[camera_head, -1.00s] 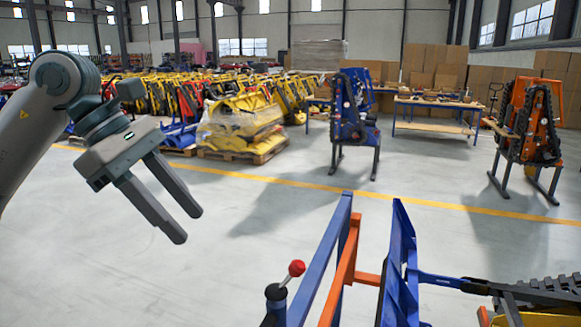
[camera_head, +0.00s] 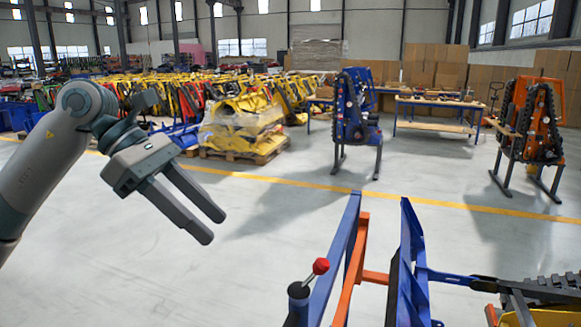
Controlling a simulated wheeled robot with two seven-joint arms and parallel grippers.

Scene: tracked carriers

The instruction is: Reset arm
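My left arm (camera_head: 48,165) comes in from the left. Its gripper (camera_head: 208,227) hangs in the air over the bare floor, pointing down and to the right. Its two fingers are apart with a gap between them, and nothing is held. My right gripper is not in view.
A blue and orange frame (camera_head: 345,262) with a red-knobbed lever (camera_head: 320,266) stands close at the bottom right. Wrapped yellow parts (camera_head: 243,127) sit on a pallet behind. A blue machine (camera_head: 357,118) and an orange machine (camera_head: 530,125) stand farther back. The floor (camera_head: 130,265) below the gripper is clear.

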